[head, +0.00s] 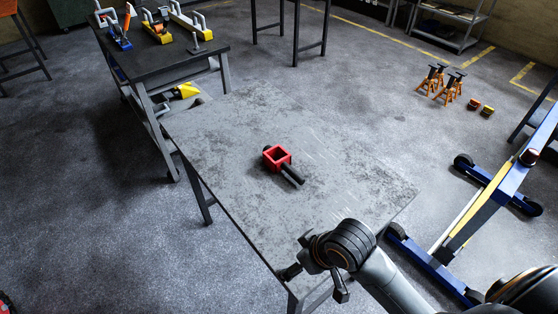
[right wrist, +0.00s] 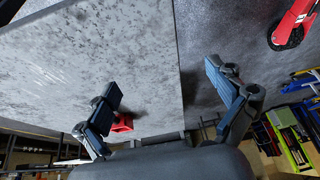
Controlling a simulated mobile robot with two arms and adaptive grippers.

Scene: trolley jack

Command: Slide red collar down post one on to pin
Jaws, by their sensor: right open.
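The red collar (head: 277,157) is a square, open-centred block lying on the grey metal table. A black bar (head: 292,174) sticks out from it toward the lower right. In the right wrist view part of the red collar (right wrist: 122,122) shows beside and behind one finger. My right gripper (head: 315,282) is at the table's near corner, well apart from the collar. Its fingers also show spread and empty in the right wrist view (right wrist: 162,80). My left gripper is in neither view. I cannot make out which thing is post one or its pin.
The grey table (head: 240,205) is otherwise clear. A dark bench (head: 160,57) at upper left holds blue and yellow clamp-like tools and a small grey upright piece (head: 197,45). A blue wheeled frame (head: 490,200) stands at right. Orange axle stands (head: 441,82) are on the floor behind.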

